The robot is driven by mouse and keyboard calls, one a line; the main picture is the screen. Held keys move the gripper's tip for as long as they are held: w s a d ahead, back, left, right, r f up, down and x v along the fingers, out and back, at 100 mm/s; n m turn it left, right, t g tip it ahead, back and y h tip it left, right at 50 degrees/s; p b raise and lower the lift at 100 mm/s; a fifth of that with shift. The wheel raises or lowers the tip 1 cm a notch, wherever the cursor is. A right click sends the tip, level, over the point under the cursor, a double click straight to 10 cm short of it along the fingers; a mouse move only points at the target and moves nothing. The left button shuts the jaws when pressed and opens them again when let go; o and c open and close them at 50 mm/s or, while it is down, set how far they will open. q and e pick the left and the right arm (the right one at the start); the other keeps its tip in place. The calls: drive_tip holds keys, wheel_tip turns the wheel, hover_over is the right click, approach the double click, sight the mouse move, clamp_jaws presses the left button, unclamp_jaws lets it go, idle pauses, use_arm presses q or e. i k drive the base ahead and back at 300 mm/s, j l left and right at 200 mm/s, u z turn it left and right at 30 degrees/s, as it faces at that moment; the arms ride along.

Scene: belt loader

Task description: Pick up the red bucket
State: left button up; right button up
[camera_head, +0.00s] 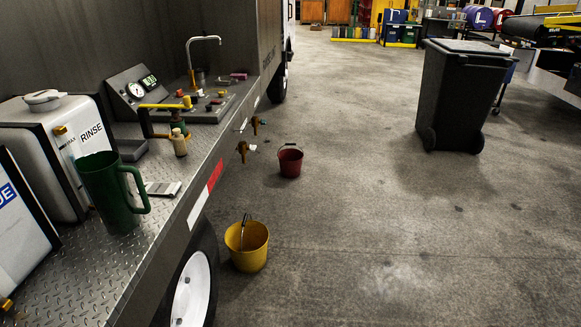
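The red bucket (290,163) stands upright on the concrete floor, beside the truck and a little beyond the yellow bucket. It is small in the view, with its thin handle raised over the rim. Nothing touches it that I can see. Neither of my grippers shows in the head view.
A yellow bucket (247,249) stands on the floor near the truck's wheel (190,292). Brass taps (243,149) stick out from the truck's side near the red bucket. The truck's metal deck (125,265) carries a green jug (108,195). A black wheeled bin (462,98) stands right; the middle floor is clear.

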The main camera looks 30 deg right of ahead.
sight(289, 159)
drive_tip(key=i+l+z, duration=0.3)
drive_tip(key=i+l, duration=0.15)
drive_tip(key=i+l+z, duration=0.35)
drive_tip(key=i, duration=0.25)
drive_tip(key=i+l+z, duration=0.3)
drive_tip(key=i, duration=0.25)
drive_tip(key=i+z, duration=0.35)
drive_tip(key=i, duration=0.2)
drive_tip(key=i+u, duration=0.2)
drive_tip(key=i, duration=0.3)
drive_tip(key=i+l+u, duration=0.2)
drive_tip(key=i, duration=0.3)
drive_tip(key=i+l+u, duration=0.2)
drive_tip(key=i, duration=0.3)
drive_tip(key=i+l+u, duration=0.15)
drive_tip(key=i+l, duration=0.15)
drive_tip(key=i, duration=0.2)
